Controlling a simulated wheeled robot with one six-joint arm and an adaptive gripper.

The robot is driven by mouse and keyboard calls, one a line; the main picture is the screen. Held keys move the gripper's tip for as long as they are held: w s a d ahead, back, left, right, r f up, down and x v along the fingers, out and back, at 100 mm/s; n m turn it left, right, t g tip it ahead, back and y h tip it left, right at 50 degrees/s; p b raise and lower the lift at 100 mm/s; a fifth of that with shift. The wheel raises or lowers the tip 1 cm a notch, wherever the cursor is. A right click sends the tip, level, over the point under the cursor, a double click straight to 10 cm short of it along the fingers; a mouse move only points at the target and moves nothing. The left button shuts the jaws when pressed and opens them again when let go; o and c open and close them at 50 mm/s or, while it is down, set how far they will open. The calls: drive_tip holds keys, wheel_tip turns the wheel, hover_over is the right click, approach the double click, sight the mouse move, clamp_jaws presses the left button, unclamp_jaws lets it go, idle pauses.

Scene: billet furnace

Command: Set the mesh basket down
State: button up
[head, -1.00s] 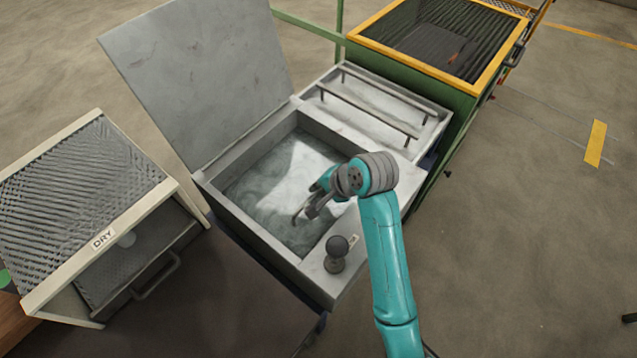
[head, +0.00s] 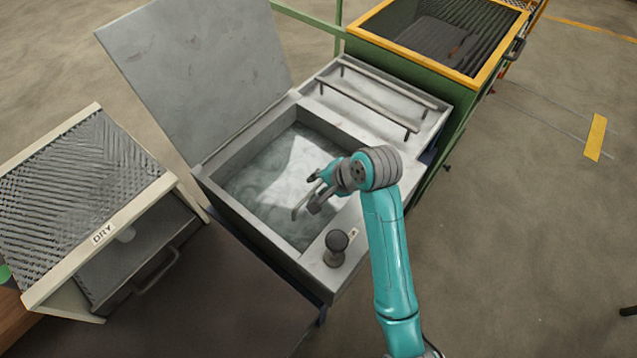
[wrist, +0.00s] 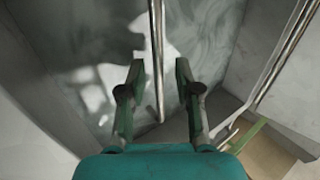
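My gripper (head: 311,192) is over the near right part of the open tank (head: 240,229), above cloudy grey liquid (head: 265,192). In the wrist view my gripper (wrist: 160,95) has its fingers apart. A thin grey metal rod (wrist: 157,60) runs between them, with a visible gap on each side. The rod also shows in the head view (head: 301,205). No mesh body of a basket can be made out in either view. I cannot tell whether the rod is the basket's handle, or whether a basket sits below the liquid.
The tank's lid (head: 200,75) stands raised at its back left. A shelf with two rails (head: 375,105) adjoins it, and a dark knob (head: 336,243) is on its near rim. A DRY-labelled rack (head: 80,190) stands left. A green, yellow-rimmed unit (head: 405,52) stands behind right.

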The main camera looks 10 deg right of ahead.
drive_tip(key=v, duration=1.1)
